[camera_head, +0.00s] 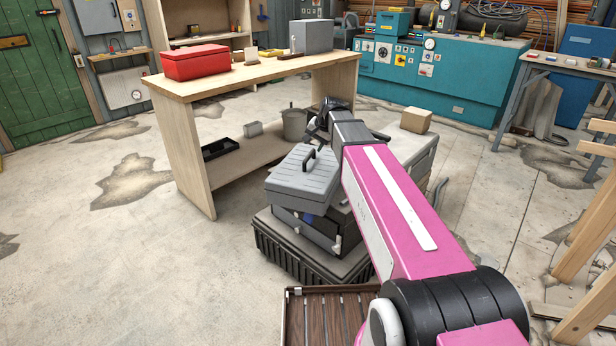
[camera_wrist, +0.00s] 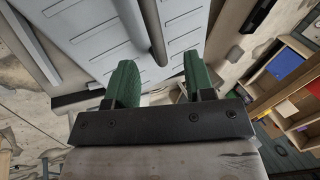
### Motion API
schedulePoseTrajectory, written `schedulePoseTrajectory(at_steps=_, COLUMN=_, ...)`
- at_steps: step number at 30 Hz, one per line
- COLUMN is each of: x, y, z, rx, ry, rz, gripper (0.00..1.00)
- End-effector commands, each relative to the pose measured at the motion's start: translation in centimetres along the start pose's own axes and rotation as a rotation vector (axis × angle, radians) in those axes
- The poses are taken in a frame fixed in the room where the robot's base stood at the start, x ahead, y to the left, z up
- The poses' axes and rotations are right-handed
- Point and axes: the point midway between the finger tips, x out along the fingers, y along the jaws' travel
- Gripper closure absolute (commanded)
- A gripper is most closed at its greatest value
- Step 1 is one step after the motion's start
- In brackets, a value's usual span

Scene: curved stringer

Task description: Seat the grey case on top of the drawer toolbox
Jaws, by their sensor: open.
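The grey case (camera_head: 300,180), with a ribbed lid and dark carry handle, rests over the drawer toolbox (camera_head: 318,232). It looks turned and offset to the left of the toolbox, and whether it lies fully flat I cannot tell. My gripper (camera_head: 314,136) is above and just behind the case, partly hidden by my arm. In the wrist view my gripper (camera_wrist: 157,75) has its two green fingers apart and nothing clamped. The case lid (camera_wrist: 95,30) is beyond them, with its handle (camera_wrist: 155,35) lined up with the gap.
The toolbox stands on a black ribbed base (camera_head: 290,250). A wooden bench (camera_head: 255,75) behind carries a red box (camera_head: 195,62) and a grey box (camera_head: 312,36). A slatted brown crate (camera_head: 320,318) is in front. A cardboard box (camera_head: 416,120) is at right. Floor at left is clear.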

Motion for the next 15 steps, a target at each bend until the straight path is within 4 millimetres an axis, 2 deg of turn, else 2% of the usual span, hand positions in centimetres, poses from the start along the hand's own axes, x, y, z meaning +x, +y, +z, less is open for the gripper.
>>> schedulePoseTrajectory(at_steps=3, x=1.8, y=0.0, z=-0.1, rx=0.000, ry=0.000, rz=0.001, gripper=0.51)
schedulePoseTrajectory(at_steps=11, x=3.3, y=0.2, z=-0.1, rx=0.000, ry=0.000, rz=0.001, gripper=0.51)
schedulePoseTrajectory(at_steps=15, x=4.9, y=0.4, z=-0.2, rx=0.000, ry=-0.001, rz=0.001, gripper=0.51)
